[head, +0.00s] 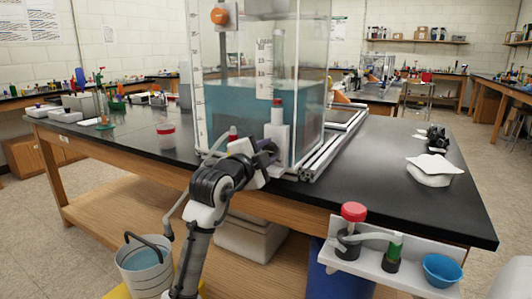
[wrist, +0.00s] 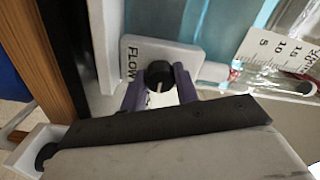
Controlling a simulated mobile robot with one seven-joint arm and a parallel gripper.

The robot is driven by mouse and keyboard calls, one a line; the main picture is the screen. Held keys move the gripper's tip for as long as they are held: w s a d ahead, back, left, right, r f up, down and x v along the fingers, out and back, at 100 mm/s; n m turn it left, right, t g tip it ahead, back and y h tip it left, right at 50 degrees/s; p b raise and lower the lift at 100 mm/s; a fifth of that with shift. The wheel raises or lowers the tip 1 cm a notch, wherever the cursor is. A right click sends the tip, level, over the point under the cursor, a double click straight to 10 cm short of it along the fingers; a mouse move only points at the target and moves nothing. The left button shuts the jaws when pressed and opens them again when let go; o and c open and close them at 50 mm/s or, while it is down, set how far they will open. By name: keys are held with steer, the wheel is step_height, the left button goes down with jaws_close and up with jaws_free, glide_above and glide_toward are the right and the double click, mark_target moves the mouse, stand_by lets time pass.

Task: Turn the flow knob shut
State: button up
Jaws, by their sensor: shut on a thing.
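The flow knob (wrist: 159,74) is a small black round knob with a white mark, which points toward the bottom of the wrist picture. It sits on a white plate (wrist: 185,56) with the printed word FLOW beside it. My gripper (wrist: 160,83) has purple fingers, one on each side of the knob, shut on it. In the head view, my gripper (head: 268,150) is at the white block (head: 277,132) on the front of the clear water tank (head: 232,112). The arm and fingers hide the knob there.
The tank of blue water stands on a black-topped bench (head: 385,150) beside metal rails (head: 335,145). A red-capped jar (head: 166,136) stands to the left. A white bucket (head: 146,265) is below at front left. A white shelf (head: 395,268) with a blue bowl (head: 441,269) is at front right.

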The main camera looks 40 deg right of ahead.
steer(key=o, duration=1)
steer(key=shift+c, duration=0.2)
steer(key=shift+a, duration=0.1)
steer(key=b+v, duration=0.1)
steer(key=v, duration=1.2)
steer(key=shift+s+a, duration=0.2)
steer(key=shift+a, duration=0.1)
